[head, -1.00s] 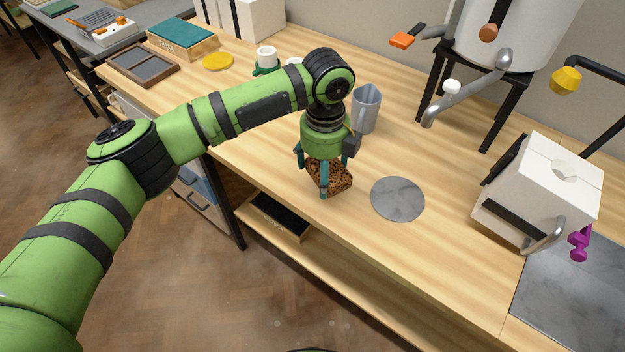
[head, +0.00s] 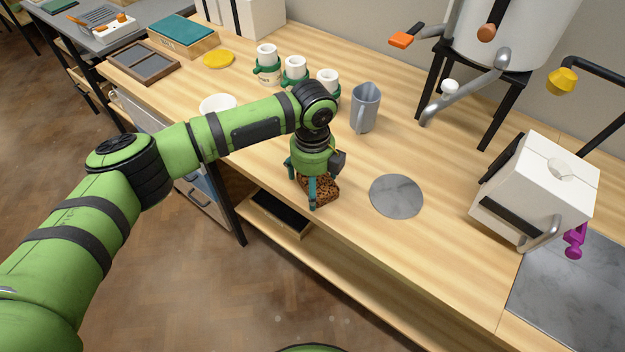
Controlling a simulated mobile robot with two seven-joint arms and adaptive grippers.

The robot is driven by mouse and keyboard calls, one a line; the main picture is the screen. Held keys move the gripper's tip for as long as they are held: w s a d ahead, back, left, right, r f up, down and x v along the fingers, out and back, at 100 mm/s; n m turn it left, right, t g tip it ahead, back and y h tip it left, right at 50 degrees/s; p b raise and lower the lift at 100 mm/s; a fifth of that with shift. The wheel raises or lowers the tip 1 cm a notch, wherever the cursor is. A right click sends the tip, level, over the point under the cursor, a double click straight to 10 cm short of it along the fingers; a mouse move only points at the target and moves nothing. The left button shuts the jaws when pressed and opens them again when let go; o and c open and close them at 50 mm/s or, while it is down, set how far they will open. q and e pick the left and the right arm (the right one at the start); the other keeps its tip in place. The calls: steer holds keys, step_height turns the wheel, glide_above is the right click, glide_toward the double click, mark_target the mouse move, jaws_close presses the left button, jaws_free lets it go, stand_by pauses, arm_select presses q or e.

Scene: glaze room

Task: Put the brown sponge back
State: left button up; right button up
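The brown sponge (head: 324,189), speckled with dark holes, is at the front edge of the wooden bench in the head view. My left gripper (head: 310,194) reaches down over it with its teal fingers around it and is shut on it. The fingers and palm hide part of the sponge. I cannot tell whether it touches the bench top or is slightly above it. My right gripper is not in view.
A grey round disc (head: 396,196) lies right of the sponge. A grey pitcher (head: 366,106) and several white cups in green holders (head: 295,72) stand behind. A white bowl (head: 217,104) is left, partly behind my arm. A black tray (head: 279,212) sits on the lower shelf.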

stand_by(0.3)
arm_select(q)
step_height(320, 180, up, 12)
steer(key=b, duration=0.1)
steer(key=shift+r, duration=0.2)
